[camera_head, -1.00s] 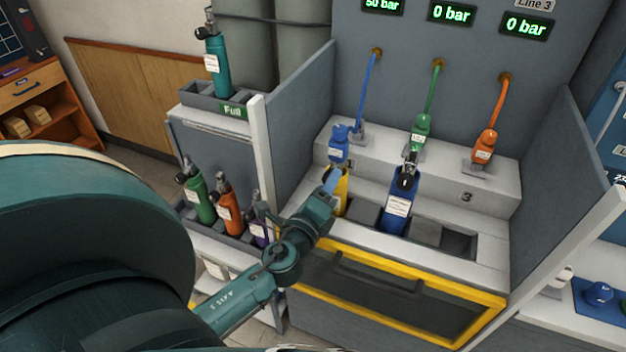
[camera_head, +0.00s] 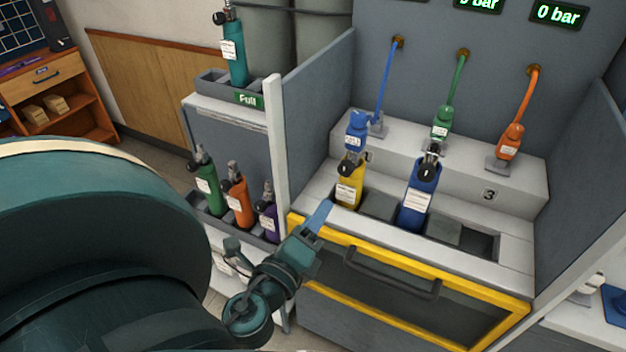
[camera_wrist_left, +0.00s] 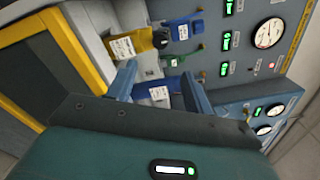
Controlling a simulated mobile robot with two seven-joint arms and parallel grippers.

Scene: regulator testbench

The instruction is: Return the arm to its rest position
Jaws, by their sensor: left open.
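My left arm comes in from the left in the head view. Its gripper (camera_head: 318,217) is in front of the bench's front edge, left of the yellow-framed drawer handle, with nothing held. In the left wrist view the gripper (camera_wrist_left: 160,88) shows two blue fingers spread apart with a gap between them. Beyond the fingers are a yellow cylinder (camera_wrist_left: 130,45) and a blue cylinder (camera_wrist_left: 160,93). In the head view the yellow cylinder (camera_head: 350,185) and blue cylinder (camera_head: 419,190) stand in bench slots, apart from the gripper. My right gripper is not in view.
The yellow-framed drawer front (camera_head: 410,285) lies right of the gripper. A side rack (camera_head: 231,223) holds green, orange and purple cylinders close to my arm. A teal cylinder (camera_head: 235,60) stands on the "Full" shelf. Blue, green and orange regulators (camera_head: 508,143) hang on hoses behind.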

